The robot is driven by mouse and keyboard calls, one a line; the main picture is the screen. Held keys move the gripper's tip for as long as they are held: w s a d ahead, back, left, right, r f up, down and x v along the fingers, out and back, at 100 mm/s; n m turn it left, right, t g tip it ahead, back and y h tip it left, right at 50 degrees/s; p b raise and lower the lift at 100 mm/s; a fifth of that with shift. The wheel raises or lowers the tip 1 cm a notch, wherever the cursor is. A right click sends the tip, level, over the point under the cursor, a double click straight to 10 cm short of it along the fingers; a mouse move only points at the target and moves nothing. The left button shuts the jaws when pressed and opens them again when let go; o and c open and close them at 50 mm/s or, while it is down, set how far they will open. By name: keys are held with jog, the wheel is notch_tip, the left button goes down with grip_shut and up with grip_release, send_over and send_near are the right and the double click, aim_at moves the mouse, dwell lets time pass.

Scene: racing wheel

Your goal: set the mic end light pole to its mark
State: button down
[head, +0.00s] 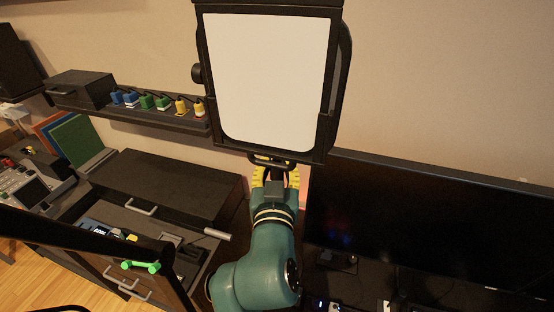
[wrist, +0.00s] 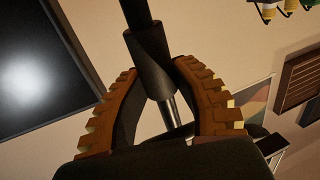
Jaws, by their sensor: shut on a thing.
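The light panel (head: 268,82), with a white face in a black frame, stands at the top middle of the head view. My gripper (head: 276,172) is just below its lower edge, with yellow fingers on either side of the pole. In the wrist view my gripper (wrist: 160,95) is shut on the dark light pole (wrist: 149,50), which runs up between the two toothed fingers at a slight tilt. A thinner metal rod shows below the thicker collar. The pole's foot and the mark are not in clear view.
A large dark monitor (head: 430,230) stands right of my arm. A wall shelf (head: 140,117) with several coloured plugs and a black drawer cabinet (head: 165,185) are on the left.

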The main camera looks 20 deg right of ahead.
notch_tip(320, 180, down, 12)
jog(key=b, duration=0.8)
jog(key=shift+f, duration=0.2)
jog(key=c, duration=1)
grip_release()
jog(key=shift+o, duration=1.1)
jog(key=shift+r, duration=0.2)
jog(key=v, duration=1.2)
